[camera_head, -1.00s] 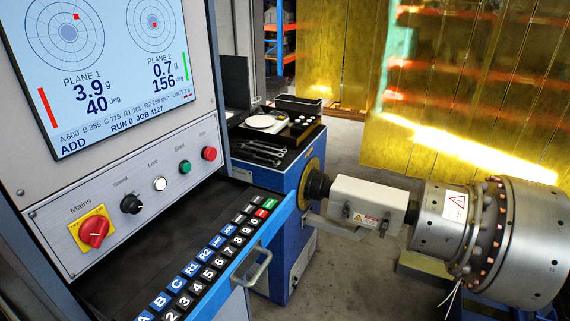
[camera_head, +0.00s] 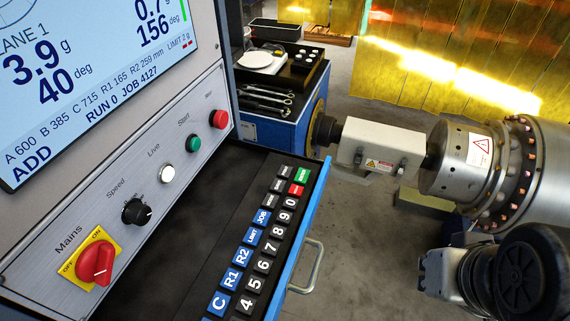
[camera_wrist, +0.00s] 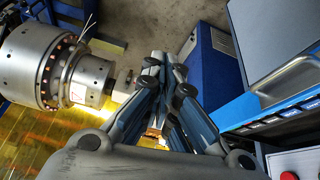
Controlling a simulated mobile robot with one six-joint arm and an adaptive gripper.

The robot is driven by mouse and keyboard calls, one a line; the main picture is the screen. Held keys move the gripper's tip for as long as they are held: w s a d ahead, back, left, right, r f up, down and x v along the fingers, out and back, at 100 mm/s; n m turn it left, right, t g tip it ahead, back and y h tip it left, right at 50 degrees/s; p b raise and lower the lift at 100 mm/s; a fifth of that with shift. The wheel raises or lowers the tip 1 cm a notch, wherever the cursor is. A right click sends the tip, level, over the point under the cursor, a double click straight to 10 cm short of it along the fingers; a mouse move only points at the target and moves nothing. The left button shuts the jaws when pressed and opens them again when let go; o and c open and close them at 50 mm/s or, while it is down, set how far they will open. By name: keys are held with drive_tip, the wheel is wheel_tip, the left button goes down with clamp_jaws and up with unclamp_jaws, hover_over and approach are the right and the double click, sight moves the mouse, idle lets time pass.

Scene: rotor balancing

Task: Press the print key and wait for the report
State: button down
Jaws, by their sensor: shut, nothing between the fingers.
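The keypad (camera_head: 262,240) lies in a pulled-out drawer with a blue front edge. It has blue lettered keys, black number keys, a red key (camera_head: 296,189) and a green key (camera_head: 302,175). Small black keys sit at its far end. Their labels are too small to read, so I cannot tell which is the print key. The screen (camera_head: 95,75) shows 3.9 g at 40 deg, RUN 0, JOB 4127 and ADD. My gripper (camera_wrist: 170,72) is shut and empty in the wrist view, apart from the keypad. The head view does not show its fingertips.
A panel with a red mains switch (camera_head: 95,263), a speed knob (camera_head: 136,211) and start (camera_head: 193,143) and red (camera_head: 219,119) buttons stands behind the drawer. A drawer handle (camera_head: 314,268) sticks out in front. The metal rotor (camera_head: 545,165) is at the right.

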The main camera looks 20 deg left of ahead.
drive_tip(key=w+a+r+n+t+p, duration=0.1)
drive_tip(key=w+r+n+t+p, duration=0.1)
drive_tip(key=w+r+n+p, duration=0.45)
drive_tip(key=w+a+r+n+t+p, duration=0.1)
drive_tip(key=w+r+n+p, duration=0.2)
drive_tip(key=w+n, duration=0.6)
drive_tip(key=n+g+y+p, duration=0.3)
drive_tip(key=n+y+p, duration=0.7)
drive_tip(key=n, duration=1.3)
hover_over(288, 169)
drive_tip(key=p, duration=0.2)
wheel_tip(288, 169, down, 2)
drive_tip(key=f+h, duration=0.1)
drive_tip(key=h, duration=0.1)
drive_tip(key=shift+r, duration=0.25)
drive_tip(key=shift+f, duration=0.15)
wheel_tip(288, 169, down, 9)
drive_tip(key=b, duration=0.8)
drive_tip(key=shift+r, duration=0.2)
